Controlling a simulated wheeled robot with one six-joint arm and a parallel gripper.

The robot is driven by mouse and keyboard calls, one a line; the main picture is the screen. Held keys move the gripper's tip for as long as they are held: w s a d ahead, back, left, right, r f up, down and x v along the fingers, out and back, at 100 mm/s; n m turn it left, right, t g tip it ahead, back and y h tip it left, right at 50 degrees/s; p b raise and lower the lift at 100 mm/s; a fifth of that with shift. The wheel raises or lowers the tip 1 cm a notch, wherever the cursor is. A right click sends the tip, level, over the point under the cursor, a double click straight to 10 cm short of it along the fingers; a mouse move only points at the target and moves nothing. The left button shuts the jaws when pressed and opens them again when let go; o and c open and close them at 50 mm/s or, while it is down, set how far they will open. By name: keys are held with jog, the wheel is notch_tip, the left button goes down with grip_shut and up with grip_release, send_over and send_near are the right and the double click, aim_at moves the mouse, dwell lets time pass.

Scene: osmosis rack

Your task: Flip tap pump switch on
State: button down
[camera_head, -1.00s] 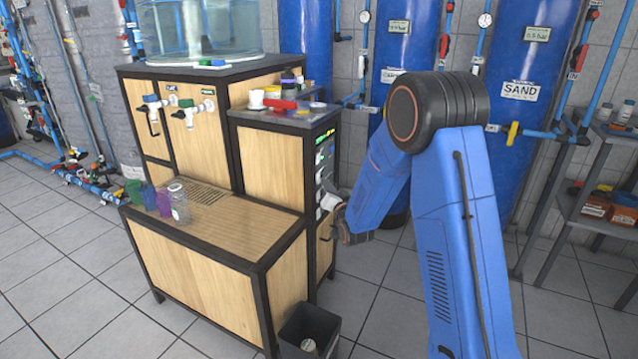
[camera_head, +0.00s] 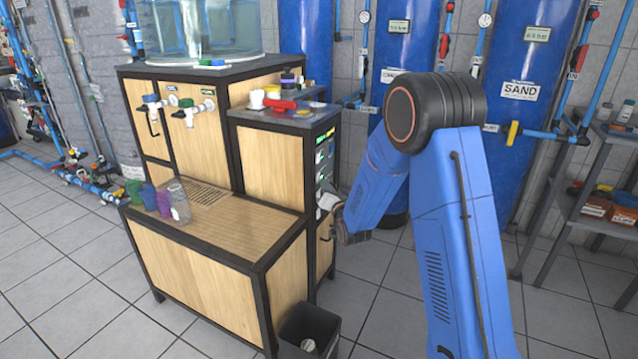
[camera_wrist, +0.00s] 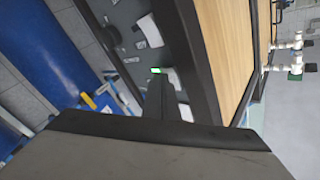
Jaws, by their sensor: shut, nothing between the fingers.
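The switch panel (camera_head: 324,160) is on the narrow right side of the wooden cabinet, with small green-lit labels. In the wrist view the dark panel (camera_wrist: 122,22) appears tilted, with white switches such as one switch (camera_wrist: 149,29) and a lit green indicator (camera_wrist: 157,70). I cannot read which one is the tap pump switch or tell its position. My gripper (camera_head: 328,201) is shut and empty, close to the lower part of the panel. In the wrist view my gripper (camera_wrist: 158,98) shows as a dark narrow shape just below the green indicator; contact is unclear.
The cabinet (camera_head: 215,285) carries cups and a jar on its lower ledge, and small items on its upper shelf. A dark bin (camera_head: 309,330) stands at its front right corner. Blue tanks (camera_head: 520,85) stand behind, and a metal rack (camera_head: 590,190) is at right. Tiled floor is clear between.

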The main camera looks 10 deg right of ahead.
jog(key=shift+s+d, duration=0.1)
dwell(0.3)
jog(key=shift+s+d+r, duration=0.1)
jog(key=shift+s+d, duration=0.25)
jog(key=shift+d, duration=0.1)
jog(key=shift+d, duration=0.1)
jog(key=shift+s+d+r, duration=0.15)
jog(key=shift+s+d, duration=0.6)
jog(key=shift+d, duration=0.25)
jog(key=shift+s+d+r, duration=0.15)
jog(key=shift+s+d, duration=0.55)
jog(key=shift+d, duration=0.25)
jog(key=shift+r, duration=0.1)
